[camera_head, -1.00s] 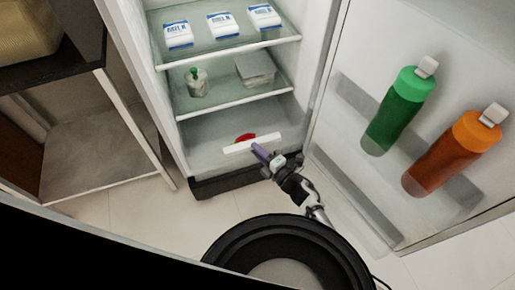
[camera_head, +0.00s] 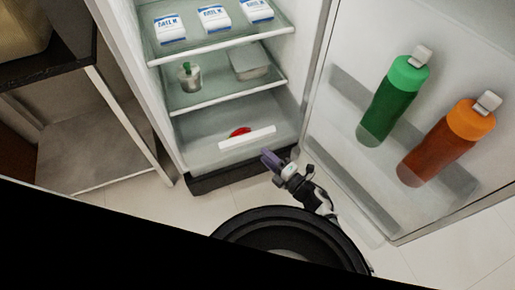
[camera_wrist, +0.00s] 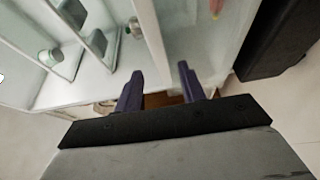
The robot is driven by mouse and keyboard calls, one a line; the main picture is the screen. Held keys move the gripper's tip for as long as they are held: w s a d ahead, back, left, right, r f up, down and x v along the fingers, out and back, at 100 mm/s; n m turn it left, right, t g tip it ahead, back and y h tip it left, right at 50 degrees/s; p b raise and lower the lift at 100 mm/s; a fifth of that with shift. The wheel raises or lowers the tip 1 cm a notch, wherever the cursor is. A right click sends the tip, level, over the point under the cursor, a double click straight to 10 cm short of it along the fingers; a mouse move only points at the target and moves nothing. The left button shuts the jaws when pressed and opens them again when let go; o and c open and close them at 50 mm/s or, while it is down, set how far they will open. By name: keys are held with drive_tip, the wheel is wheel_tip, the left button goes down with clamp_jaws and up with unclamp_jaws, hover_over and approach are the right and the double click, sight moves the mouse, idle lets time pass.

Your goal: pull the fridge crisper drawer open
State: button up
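The crisper drawer is the clear bin at the bottom of the open fridge, with a white handle bar (camera_head: 247,138) across its front and a red item (camera_head: 240,131) behind the bar. It looks pushed in, level with the fridge front. My gripper (camera_head: 268,157) is in front of the drawer, just below the right half of the handle and apart from it. In the wrist view its two purple fingers (camera_wrist: 160,84) are spread with nothing held between them. I cannot tell for sure which edge in the wrist view is the handle.
The open fridge door (camera_head: 335,130) stands to the right, holding a green bottle (camera_head: 388,105) and an orange bottle (camera_head: 445,145). Shelves above the drawer carry white packs (camera_head: 214,19), a jar (camera_head: 189,78) and a clear box (camera_head: 248,62). A dark-topped table (camera_head: 45,75) stands left. Floor in front is clear.

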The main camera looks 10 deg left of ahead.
drive_tip(key=v, duration=0.7)
drive_tip(key=shift+s, duration=0.1)
